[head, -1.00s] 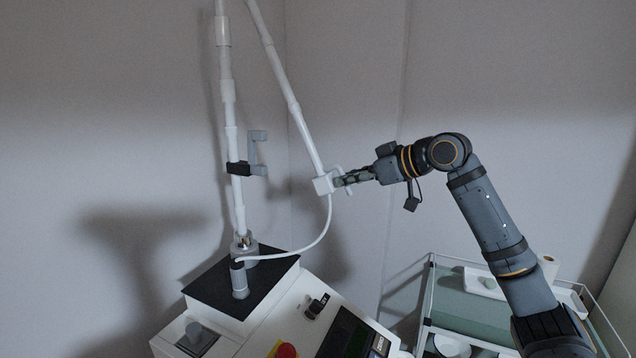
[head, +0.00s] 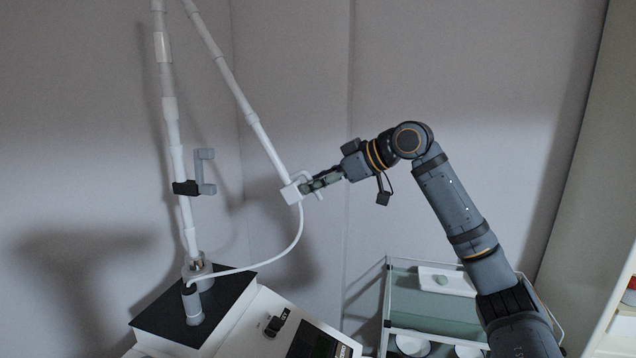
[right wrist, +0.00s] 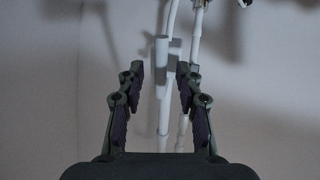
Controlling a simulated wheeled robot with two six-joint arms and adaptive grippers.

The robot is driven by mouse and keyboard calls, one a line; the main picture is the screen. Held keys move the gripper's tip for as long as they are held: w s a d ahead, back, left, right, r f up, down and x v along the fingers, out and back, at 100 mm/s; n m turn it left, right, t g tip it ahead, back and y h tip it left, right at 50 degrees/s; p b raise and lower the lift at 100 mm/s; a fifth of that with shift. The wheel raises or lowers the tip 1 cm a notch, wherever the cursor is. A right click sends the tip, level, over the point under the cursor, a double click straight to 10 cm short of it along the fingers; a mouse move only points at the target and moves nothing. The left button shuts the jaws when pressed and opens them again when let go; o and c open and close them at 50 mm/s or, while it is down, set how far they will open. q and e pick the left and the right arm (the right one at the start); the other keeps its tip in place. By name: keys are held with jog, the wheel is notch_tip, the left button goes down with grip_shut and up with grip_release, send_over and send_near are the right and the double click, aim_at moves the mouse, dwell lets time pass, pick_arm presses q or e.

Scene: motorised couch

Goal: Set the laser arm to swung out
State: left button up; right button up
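The laser arm is a white jointed tube whose upright part (head: 167,110) rises from the console. Its second tube (head: 240,95) slants down to the right, ending in a white handpiece block (head: 291,193) with a small loop handle. A thin white hose runs from it to the console. My right gripper (head: 312,185) is at the handle, its tips overlapping it in the head view. In the right wrist view, my right gripper's fingers (right wrist: 160,75) stand apart, with a pale grey bar (right wrist: 162,60) between them and gaps visible. Firm contact cannot be told. My left gripper is not in view.
A grey bracket with a black clamp (head: 186,188) sits on the upright tube. The console's black top (head: 225,300) is below. A trolley (head: 430,300) with a white tray stands at the lower right. A shelf edge is at far right. The wall behind is bare.

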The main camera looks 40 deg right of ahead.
notch_tip(320, 180, up, 10)
dwell(0.7)
jog(key=shift+f, duration=0.1)
dwell(0.3)
